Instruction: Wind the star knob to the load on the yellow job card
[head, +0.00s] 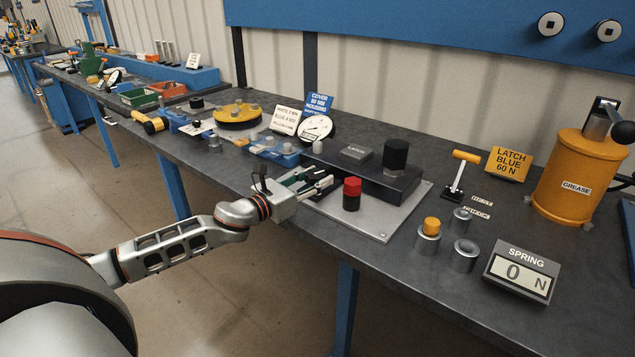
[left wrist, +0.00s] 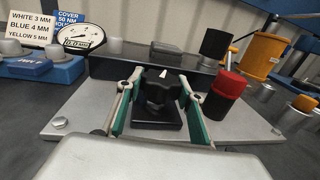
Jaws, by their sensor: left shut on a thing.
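The yellow job card (head: 508,162) stands at the back right of the bench and reads "LATCH BLUE 60 N". The grey spring display (head: 519,274) at the front right reads 0 N. The black star knob (left wrist: 160,94) sits on a black square block on the light plate, with a small white pointer at its top. My left gripper (head: 318,184) reaches in from the left, low over the plate. In the left wrist view its green-padded fingers (left wrist: 157,90) are on both sides of the knob, shut on it. The gripper mostly hides the knob in the head view. My right gripper is out of view.
A red-capped black cylinder (head: 351,194) stands close right of my left gripper. A dark block with a black cylinder (head: 395,154) lies behind. A yellow T-handle (head: 466,156), metal cups (head: 464,256) and an orange grease can (head: 580,180) are to the right.

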